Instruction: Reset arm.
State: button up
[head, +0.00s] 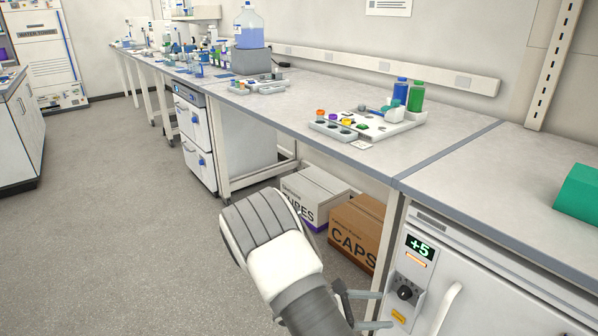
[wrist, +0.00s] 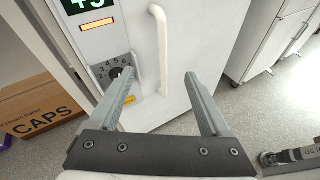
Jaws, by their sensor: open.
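My gripper shows in the wrist view (wrist: 160,98) with its two grey fingers spread apart and nothing between them. It is in front of a white fridge unit (wrist: 190,55) with a pale vertical handle (wrist: 160,45). In the head view my arm reaches up from the bottom middle. The fingers of my gripper (head: 372,309) show at the lower right of the arm, close to the front of the fridge unit (head: 485,310). The fridge's panel has a green +5 display (head: 419,247) and a dark dial (head: 405,291). Part of the gripper is hidden behind my arm.
A long grey bench (head: 440,107) runs along the wall, holding a tray (head: 385,127) with colored caps and bottles. A CAPS box (head: 358,229) and a white box (head: 312,197) stand under it. A green object (head: 580,193) lies at right. The floor (head: 120,220) at left is clear.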

jog(key=s+a+r+m+t+y, duration=0.2)
jog(key=s+r+m+y, duration=0.65)
jog(key=r, duration=0.65)
jog(key=s+a+r+m+t+y, duration=0.1)
jog(key=s+a+r+m+y, duration=0.35)
jog(key=s+r+m, duration=0.85)
notch_tip(320, 180, up, 21)
jog(key=w+d+n+y+p, duration=0.1)
jog(key=d+n+p, duration=0.1)
jog(key=p, duration=1.7)
jog(key=shift+w+f+n, duration=0.15)
jog(key=shift+n, duration=0.4)
